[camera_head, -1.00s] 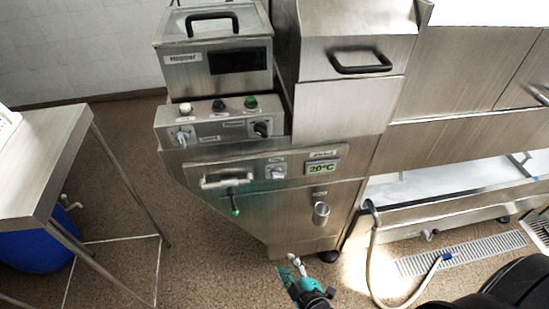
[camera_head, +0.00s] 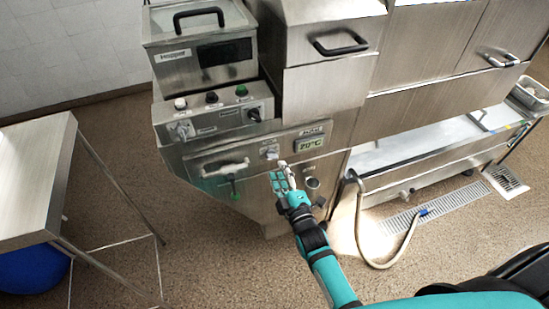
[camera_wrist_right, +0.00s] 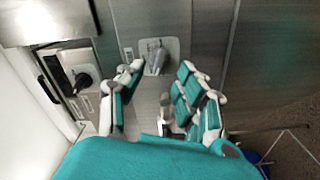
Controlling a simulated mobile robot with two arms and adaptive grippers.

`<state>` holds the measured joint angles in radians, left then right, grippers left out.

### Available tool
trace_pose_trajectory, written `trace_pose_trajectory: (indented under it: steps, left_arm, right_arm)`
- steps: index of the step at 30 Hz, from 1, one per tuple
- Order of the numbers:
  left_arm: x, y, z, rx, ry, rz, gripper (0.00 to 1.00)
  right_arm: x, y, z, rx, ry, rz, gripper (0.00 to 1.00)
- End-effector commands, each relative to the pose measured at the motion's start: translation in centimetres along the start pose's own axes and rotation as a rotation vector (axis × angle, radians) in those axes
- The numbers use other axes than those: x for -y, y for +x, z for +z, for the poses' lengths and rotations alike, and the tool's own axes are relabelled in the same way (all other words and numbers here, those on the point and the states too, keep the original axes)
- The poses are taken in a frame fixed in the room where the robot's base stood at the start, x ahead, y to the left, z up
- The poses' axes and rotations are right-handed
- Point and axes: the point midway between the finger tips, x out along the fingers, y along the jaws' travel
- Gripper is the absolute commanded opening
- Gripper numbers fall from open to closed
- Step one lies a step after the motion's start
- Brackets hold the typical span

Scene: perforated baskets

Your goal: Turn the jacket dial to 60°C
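The jacket dial (camera_head: 270,152) is a small grey knob on a light plate on the steel front, left of the display (camera_head: 309,143), which reads 20°C. My right gripper (camera_head: 282,178) is just below the dial in the head view, its fingers pointing up at the panel. In the right wrist view the gripper (camera_wrist_right: 160,92) is open, fingers spread, with nothing held. A rounded plate with a grey knob, apparently the dial (camera_wrist_right: 158,55), shows beyond the gap between the fingers. I cannot tell its exact setting. My left gripper is not in view.
Above is a control box (camera_head: 212,118) with buttons and a black knob (camera_head: 253,115). A steel table (camera_head: 40,180) stands left.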

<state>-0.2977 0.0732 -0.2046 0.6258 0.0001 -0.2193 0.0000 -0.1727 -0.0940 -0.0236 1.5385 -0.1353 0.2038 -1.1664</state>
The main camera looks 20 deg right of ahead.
Motion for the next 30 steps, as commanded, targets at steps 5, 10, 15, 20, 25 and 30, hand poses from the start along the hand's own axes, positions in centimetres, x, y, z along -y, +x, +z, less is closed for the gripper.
trace_pose_trajectory:
  steps: [5, 10, 15, 20, 25, 30]
  left_arm:
    - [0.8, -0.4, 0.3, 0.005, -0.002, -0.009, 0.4]
    - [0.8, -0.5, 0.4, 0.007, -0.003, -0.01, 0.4]
    - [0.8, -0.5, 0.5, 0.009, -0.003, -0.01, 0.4]
    - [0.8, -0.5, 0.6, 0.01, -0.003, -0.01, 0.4]
    - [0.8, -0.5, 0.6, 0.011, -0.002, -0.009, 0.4]
    - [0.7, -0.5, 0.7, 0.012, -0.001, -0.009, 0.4]
  right_arm:
    - [-0.1, 3.3, 0.0, 0.0, 0.001, 0.0, 0.36]
    - [0.0, 4.9, 0.0, 0.001, 0.001, -0.001, 0.36]
    - [0.1, 5.3, 0.1, 0.001, 0.0, -0.001, 0.36]
    - [0.1, 5.3, 0.1, 0.001, 0.0, -0.001, 0.36]
    - [0.1, 5.3, 0.0, 0.001, 0.001, -0.001, 0.17]
    - [0.0, 5.3, 0.0, 0.0, 0.001, -0.001, 0.0]
